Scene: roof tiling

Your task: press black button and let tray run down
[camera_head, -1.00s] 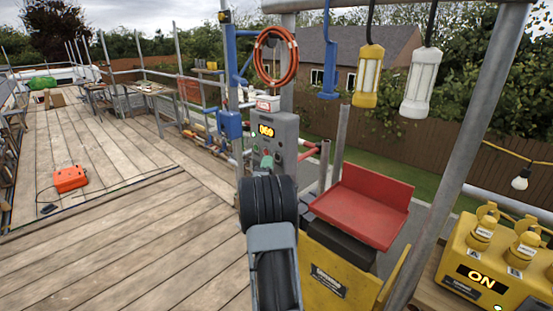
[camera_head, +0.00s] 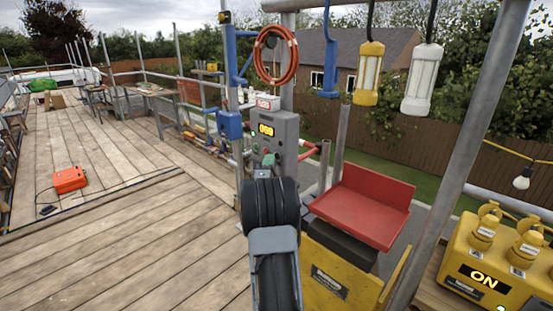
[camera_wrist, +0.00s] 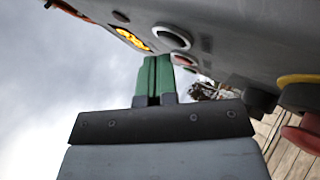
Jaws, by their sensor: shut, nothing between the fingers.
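The grey control box (camera_head: 279,135) stands on the scaffold post in the head view, with a lit orange display (camera_head: 266,130) and several buttons. My gripper (camera_wrist: 155,62) has green fingers pressed together, with nothing between them. Its tips are close to the box face in the wrist view, beside a white-ringed button (camera_wrist: 184,60). A dark button in a white ring (camera_wrist: 173,37) sits between that button and the display. I cannot tell whether the tips touch the box. The red tray (camera_head: 362,205) is at deck height above the yellow hoist body (camera_head: 335,270), to the right of my arm.
A red stop knob with a yellow collar (camera_wrist: 303,135) sticks out from the box. An orange hose coil (camera_head: 276,55) and two hanging lamps (camera_head: 369,75) are above. A yellow power box (camera_head: 490,262) is at the right. The plank deck (camera_head: 120,235) at left is mostly clear.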

